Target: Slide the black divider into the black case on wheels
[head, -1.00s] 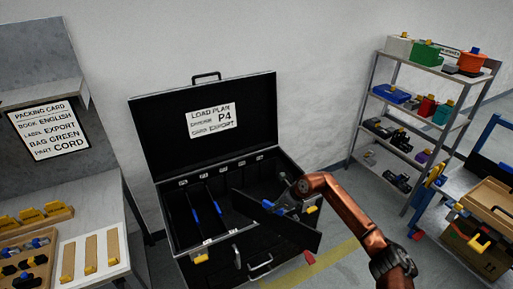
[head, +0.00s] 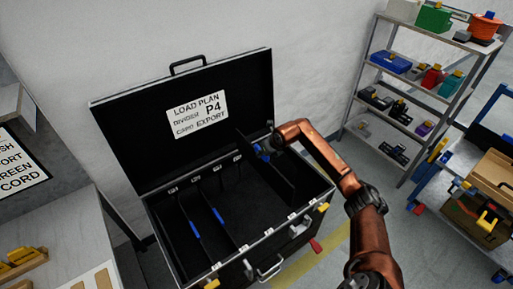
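The black case on wheels (head: 212,278) stands open, its lid raised against the wall. Two dividers with blue grips, a left one (head: 192,222) and one beside it (head: 218,213), stand upright inside its left half. My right gripper (head: 265,149) is shut on the blue-gripped edge of another black divider (head: 280,178). That divider is upright over the right part of the case, running from back to front. Its front end is close to the front rim. I cannot tell whether its lower edge is in a slot. My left gripper is not in view.
The lid card (head: 197,113) reads "LOAD PLAN, DIVIDER P4, CARD EXPORT". Small white slot labels (head: 217,168) line the back rim. A grey bench (head: 60,235) is at left, a shelf rack (head: 372,62) and a blue cart (head: 430,170) at right.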

